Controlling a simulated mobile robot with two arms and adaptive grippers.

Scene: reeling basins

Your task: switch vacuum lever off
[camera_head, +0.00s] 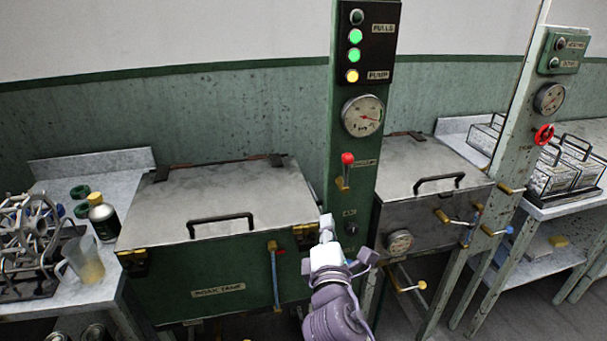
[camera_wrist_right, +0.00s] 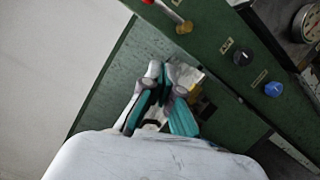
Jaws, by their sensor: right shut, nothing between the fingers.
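The lever with a red ball knob (camera_head: 347,158) is on the front of the green post, below a round gauge (camera_head: 362,115). Its knob points up above a brass-coloured base; the small label beside it is too blurred to read. In the right wrist view the lever's red knob (camera_wrist_right: 148,2) is cut by the top edge, with its brass part (camera_wrist_right: 183,27) lower. My right gripper (camera_head: 326,226) is shut and empty, below and slightly left of the lever, apart from it. It also shows in the right wrist view (camera_wrist_right: 165,72). My left gripper is out of view.
The closed soak tank (camera_head: 215,207) with a black handle stands left of the post. A second lidded basin (camera_head: 420,172) with brass-handled valves stands to the right. A dark knob (camera_wrist_right: 243,57) and a blue knob (camera_wrist_right: 273,89) sit on the post. Lamps (camera_head: 355,54) are above the gauge.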

